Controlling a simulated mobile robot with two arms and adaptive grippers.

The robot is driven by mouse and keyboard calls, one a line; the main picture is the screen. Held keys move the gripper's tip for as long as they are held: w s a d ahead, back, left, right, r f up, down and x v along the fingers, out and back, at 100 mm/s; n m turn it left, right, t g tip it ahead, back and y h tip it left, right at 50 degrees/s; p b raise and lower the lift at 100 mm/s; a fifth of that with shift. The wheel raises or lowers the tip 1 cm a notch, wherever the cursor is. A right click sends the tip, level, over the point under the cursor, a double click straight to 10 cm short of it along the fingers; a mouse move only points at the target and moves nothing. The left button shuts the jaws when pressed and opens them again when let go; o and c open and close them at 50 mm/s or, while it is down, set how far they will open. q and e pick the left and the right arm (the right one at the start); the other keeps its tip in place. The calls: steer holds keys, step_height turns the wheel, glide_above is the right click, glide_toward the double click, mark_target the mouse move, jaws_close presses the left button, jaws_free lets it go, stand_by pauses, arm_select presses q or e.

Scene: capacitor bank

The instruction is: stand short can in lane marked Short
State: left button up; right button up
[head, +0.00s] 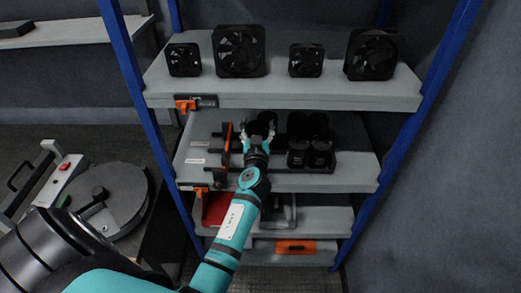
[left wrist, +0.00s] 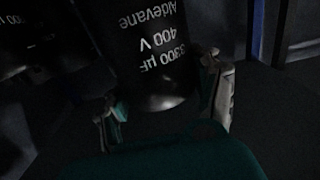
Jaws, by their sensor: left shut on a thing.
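My left gripper (head: 257,134) reaches over the middle shelf (head: 345,181). It is shut on a black can (left wrist: 158,60), which stands between its fingers in the left wrist view, printed "3300 µF 400 V Aldevane". In the head view the can is largely hidden behind the gripper. Several other black cans (head: 320,152) stand in a dark rack to the right of the gripper. Small white labels (head: 199,143) lie at the left of the shelf; their words are too small to read. My right gripper is not in view.
An orange upright plate (head: 227,147) stands just left of the gripper. Several black fans (head: 239,51) stand on the upper shelf (head: 290,97) above. Blue posts (head: 410,130) bound the rack. A red bin (head: 216,208) sits on the lower shelf.

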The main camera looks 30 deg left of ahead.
arm_select(q)
step_height(320, 180, down, 2)
steer(key=shift+f, duration=0.1)
step_height(320, 180, down, 4)
steer(key=shift+r+b, duration=0.25)
steer(key=shift+b, duration=0.75)
steer(key=shift+f, duration=0.2)
steer(key=o, duration=1.7)
